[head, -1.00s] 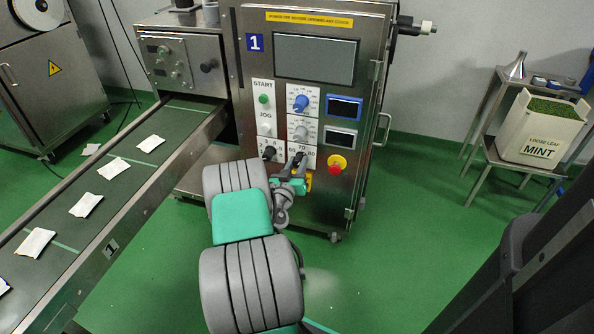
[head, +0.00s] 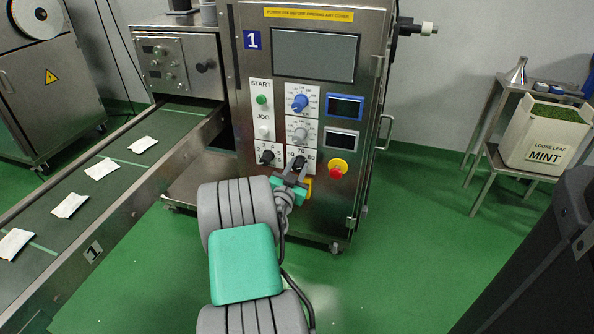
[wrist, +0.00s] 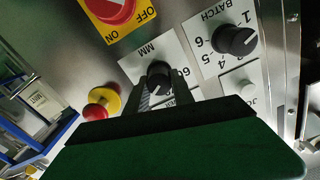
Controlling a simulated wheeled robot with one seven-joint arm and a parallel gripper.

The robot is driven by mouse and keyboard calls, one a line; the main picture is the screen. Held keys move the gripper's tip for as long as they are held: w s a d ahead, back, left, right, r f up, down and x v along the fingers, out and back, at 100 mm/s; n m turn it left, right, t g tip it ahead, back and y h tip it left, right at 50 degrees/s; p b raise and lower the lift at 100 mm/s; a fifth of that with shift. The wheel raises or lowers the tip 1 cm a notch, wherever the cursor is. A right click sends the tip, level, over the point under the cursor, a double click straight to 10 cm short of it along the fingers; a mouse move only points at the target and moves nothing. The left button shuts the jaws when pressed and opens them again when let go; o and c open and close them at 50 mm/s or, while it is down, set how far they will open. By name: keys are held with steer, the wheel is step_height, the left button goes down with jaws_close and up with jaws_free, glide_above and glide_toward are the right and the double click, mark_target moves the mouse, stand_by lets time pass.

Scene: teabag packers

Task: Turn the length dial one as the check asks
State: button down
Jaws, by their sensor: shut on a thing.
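The MM length dial (head: 299,162) is a black knob on a white plate marked 60, 70 and 80, low on the front of machine 1. In the wrist view the dial (wrist: 158,72) sits between the two dark fingertips of my gripper (wrist: 160,88), which is shut on it. In the head view my gripper (head: 291,177) reaches the same dial from below. The fingers cover part of the scale, and I cannot read the setting. A small blue-framed display (head: 345,107) and a grey-framed display (head: 341,139) are beside the dials; their text is unreadable.
The black batch dial (head: 266,157) is close on the left. A red emergency knob (head: 337,171) is close on the right. The yellow OFF/ON switch plate (wrist: 120,24) is near the gripper. A conveyor (head: 150,190) with tea packets runs at the left.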

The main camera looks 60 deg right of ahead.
steer(key=shift+s+r, duration=0.1)
steer(key=c, duration=1.1)
jaws_free()
steer(key=shift+a, duration=0.1)
steer(key=a, duration=0.5)
steer(key=s+a+p, duration=0.1)
steer(key=a, duration=0.1)
steer(key=shift+a, duration=0.25)
